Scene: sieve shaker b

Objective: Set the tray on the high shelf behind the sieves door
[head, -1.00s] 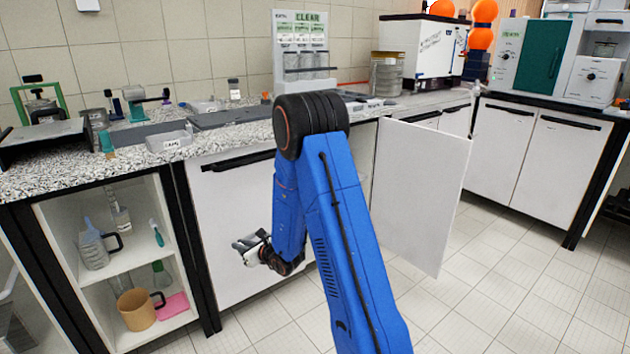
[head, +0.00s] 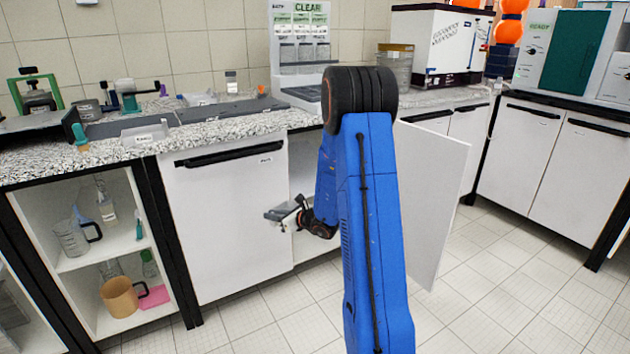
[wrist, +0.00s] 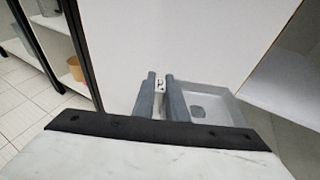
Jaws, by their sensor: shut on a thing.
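My gripper (head: 292,214) is low in front of the counter, at the left part of an open cabinet (head: 303,160). Its two grey fingers (wrist: 160,95) are shut on a small grey tray (wrist: 213,97), which extends to the right of them in the wrist view. The tray looks roughly level and is small in the head view (head: 279,214). A white door (head: 432,195) stands swung open to the right of the cabinet. My arm hides much of the opening. A pale shelf edge (wrist: 285,100) shows right of the tray. Any sieves name on the door is not visible.
A closed white door (head: 225,215) with a black handle is just left of the opening, close to my gripper. Open shelves (head: 100,260) with jugs and a mug are further left. The counter (head: 215,135) above carries equipment. Tiled floor in front is clear.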

